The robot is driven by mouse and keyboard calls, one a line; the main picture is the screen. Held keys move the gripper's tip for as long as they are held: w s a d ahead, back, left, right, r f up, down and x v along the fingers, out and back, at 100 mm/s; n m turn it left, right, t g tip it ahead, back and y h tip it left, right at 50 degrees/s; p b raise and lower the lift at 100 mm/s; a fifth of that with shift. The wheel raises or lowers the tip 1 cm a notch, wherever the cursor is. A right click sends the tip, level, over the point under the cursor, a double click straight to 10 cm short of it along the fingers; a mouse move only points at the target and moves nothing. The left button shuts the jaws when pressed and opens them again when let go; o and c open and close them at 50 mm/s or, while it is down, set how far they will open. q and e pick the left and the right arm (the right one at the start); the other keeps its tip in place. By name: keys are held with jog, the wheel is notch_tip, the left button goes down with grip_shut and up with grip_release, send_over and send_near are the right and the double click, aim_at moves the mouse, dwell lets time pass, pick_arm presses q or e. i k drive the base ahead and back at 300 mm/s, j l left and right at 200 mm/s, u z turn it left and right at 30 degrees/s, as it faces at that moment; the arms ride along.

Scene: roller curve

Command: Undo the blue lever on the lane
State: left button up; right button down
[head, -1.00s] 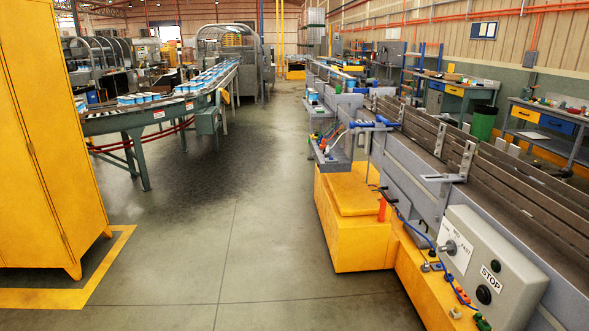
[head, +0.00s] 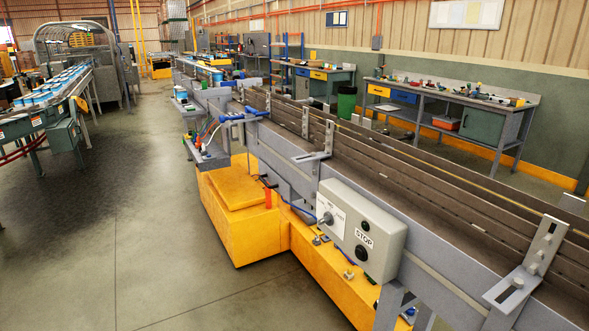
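A blue lever (head: 246,115) sits on the near side of the conveyor lane (head: 420,205), above the yellow base, left of the picture's middle. It looks like a blue bar lying roughly level, small at this distance, and I cannot tell how it is fastened. Neither of my grippers shows in the head view.
A grey control box (head: 362,230) with a knob and a STOP label hangs on the lane's near side. A yellow base (head: 238,215) juts onto the floor below. Another conveyor (head: 45,105) stands at left. The grey floor (head: 130,230) between is clear.

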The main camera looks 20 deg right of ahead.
aim_at(248, 109)
jog(key=u, duration=0.2)
jog(key=i+j+u, duration=0.15)
jog(key=i+u, duration=0.5)
jog(key=i, duration=2.25)
